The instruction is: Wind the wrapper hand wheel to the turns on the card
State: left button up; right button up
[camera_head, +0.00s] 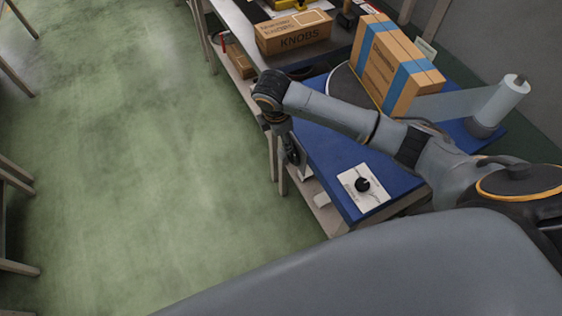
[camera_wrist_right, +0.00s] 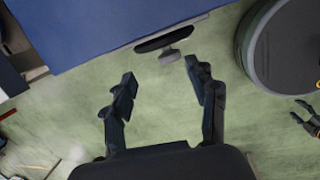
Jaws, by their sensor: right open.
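The wrapper is a blue table (camera_head: 325,152) with a round dark turntable (camera_head: 343,88) and a film roll (camera_head: 500,100). A cardboard box with blue bands (camera_head: 392,65) stands on the turntable, film running to it. A dark bar-like part with a grey knob (camera_wrist_right: 165,40), apparently the hand wheel seen edge-on, sticks out from the blue table's edge in the right wrist view. My right gripper (camera_wrist_right: 162,78) is open and empty, apart from that part; it hangs beside the table's edge in the head view (camera_head: 291,150). No readable turns card shows.
A white plate with a black knob (camera_head: 375,203) lies on the table's near corner. A KNOBS carton (camera_head: 293,32) stands on the bench behind. Dark fingers at the wrist view's right edge may be my left gripper (camera_wrist_right: 307,118).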

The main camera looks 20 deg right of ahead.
aim_at(281, 151)
notch_tip(281, 151, up, 4)
jog(key=n+g+y+b, duration=0.1)
jog(key=g+y+b, duration=0.1)
pick_arm(q)
notch_tip(281, 151, down, 4)
jog(key=shift+f+b, duration=0.2)
jog(key=shift+b, duration=0.2)
pick_arm(e)
jog(key=f, duration=1.3)
jog(key=shift+w+f, duration=0.15)
jog(key=shift+w, duration=0.1)
jog(key=c, duration=1.1)
pick_arm(q)
jog(key=shift+r, duration=0.15)
pick_arm(e)
jog(key=shift+t, duration=0.3)
